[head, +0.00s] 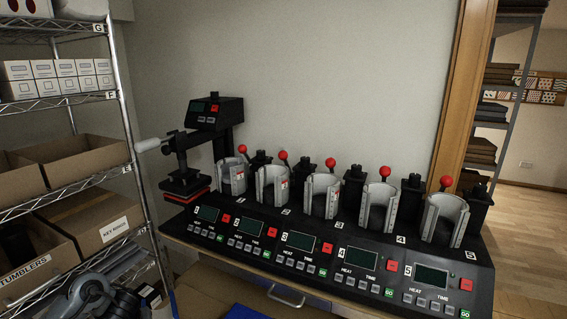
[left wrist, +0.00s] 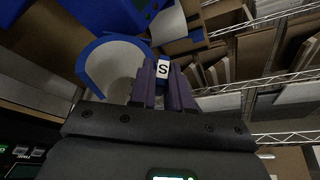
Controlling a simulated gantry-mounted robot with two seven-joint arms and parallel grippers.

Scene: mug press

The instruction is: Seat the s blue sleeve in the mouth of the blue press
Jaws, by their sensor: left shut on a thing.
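In the left wrist view my left gripper (left wrist: 163,90) is shut on the blue tab of the s blue sleeve, whose white label (left wrist: 163,68) reads S. Next to the fingers is a blue curved rim (left wrist: 88,54) with a pale inside; I cannot tell whether it is the sleeve's body or the press's mouth. A larger blue body (left wrist: 100,14) at the upper left, with a small display and green marks near it, looks like the blue press. My right gripper is in neither view.
In the head view a black press bank (head: 330,262) with several numbered grey cups stands along the wall. A wire shelf (head: 110,115) with cartons stands at the left. A blue surface (head: 242,312) shows at the bottom edge.

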